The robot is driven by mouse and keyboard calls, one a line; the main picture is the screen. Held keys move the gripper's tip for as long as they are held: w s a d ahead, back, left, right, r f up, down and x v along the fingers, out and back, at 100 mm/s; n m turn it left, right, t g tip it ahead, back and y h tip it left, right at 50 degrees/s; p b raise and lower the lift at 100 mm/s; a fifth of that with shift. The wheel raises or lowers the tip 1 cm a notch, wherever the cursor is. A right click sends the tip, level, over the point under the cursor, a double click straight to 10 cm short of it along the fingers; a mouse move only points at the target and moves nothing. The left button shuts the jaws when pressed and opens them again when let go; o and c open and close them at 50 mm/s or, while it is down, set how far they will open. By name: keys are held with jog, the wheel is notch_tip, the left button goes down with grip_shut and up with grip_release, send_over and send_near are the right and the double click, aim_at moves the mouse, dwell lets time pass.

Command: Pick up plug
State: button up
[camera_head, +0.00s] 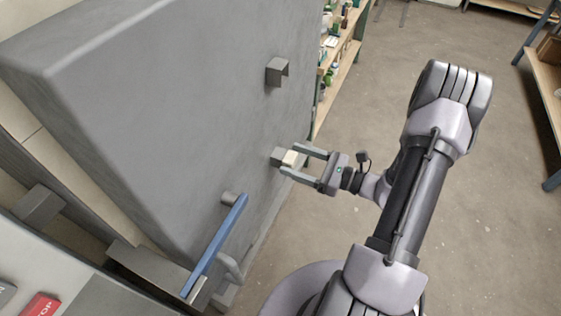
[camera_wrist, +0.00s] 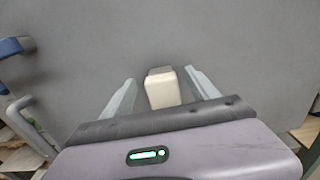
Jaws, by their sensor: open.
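The plug (camera_head: 290,157) is a small cream block set against a grey mount on the face of a large grey panel. It also shows in the wrist view (camera_wrist: 162,90), between the two fingers. My gripper (camera_head: 301,160) is open, with one finger on each side of the plug. In the wrist view a gap shows on both sides of the plug, so the fingers look apart from it. The plug's far end is at the grey mount, and I cannot tell how deep it sits.
The grey panel (camera_head: 150,110) fills the left. A blue lever (camera_head: 215,246) sticks out below the plug, and a grey bracket (camera_head: 277,71) above it. Shelves with bottles (camera_head: 338,50) stand behind. Open floor (camera_head: 350,120) lies to the right.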

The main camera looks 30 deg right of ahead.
jog(key=x, duration=0.3)
grip_shut()
dwell(0.3)
jog(key=shift+r+p, duration=0.25)
jog(key=shift+p, duration=0.2)
jog(key=p+v, duration=0.4)
jog(key=v, duration=1.4)
jog(key=shift+f, duration=0.2)
jog(key=shift+d, duration=0.1)
jog(key=b+v, duration=0.1)
jog(key=v, duration=0.7)
jog(key=shift+s+d, duration=0.15)
